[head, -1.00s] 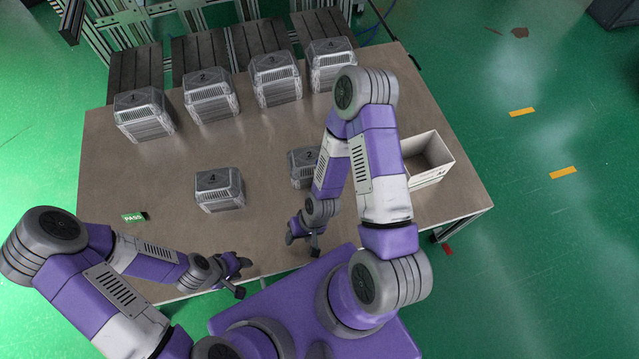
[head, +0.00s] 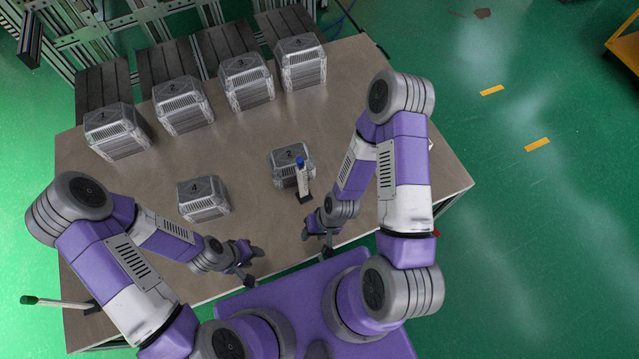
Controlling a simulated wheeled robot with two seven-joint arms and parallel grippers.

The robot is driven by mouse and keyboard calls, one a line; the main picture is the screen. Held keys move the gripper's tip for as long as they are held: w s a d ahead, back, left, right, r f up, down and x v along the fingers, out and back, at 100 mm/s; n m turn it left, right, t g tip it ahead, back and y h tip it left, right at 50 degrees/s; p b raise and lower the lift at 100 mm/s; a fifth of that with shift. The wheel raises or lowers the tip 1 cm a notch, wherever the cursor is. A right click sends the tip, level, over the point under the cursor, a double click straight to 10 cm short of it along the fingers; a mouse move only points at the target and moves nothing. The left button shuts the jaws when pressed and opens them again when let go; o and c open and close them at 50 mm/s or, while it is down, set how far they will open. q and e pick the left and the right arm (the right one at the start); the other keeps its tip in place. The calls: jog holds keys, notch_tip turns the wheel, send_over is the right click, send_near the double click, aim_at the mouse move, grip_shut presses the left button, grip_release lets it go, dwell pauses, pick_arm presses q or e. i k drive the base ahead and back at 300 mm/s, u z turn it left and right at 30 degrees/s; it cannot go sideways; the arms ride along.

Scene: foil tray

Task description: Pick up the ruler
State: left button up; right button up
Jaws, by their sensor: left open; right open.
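I cannot make out a ruler in the head view. My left gripper (head: 252,266) is open and empty, low over the table's near edge. My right gripper (head: 317,243) is open and empty, to its right, also near the front edge. A slim white stick with a blue top (head: 302,179) and a dark foot stands just beyond my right gripper, in front of the box marked 2. A white stick with a dark green end (head: 60,303) juts past the table's left edge. My arms hide parts of the table.
Grey boxes marked 4 (head: 203,199) and 2 (head: 289,165) sit mid-table. A row of similar boxes, including one marked 3 (head: 246,82), lines the far side of the brown table (head: 235,145).

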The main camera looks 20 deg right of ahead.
aim_at(304, 196)
jog(key=u, duration=0.15)
jog(key=k, duration=0.25)
jog(key=z, duration=0.6)
jog(key=i, duration=0.35)
jog(key=z, duration=1.1)
jog(key=k, duration=1.05)
jog(key=u, duration=1.45)
jog(key=i, duration=0.5)
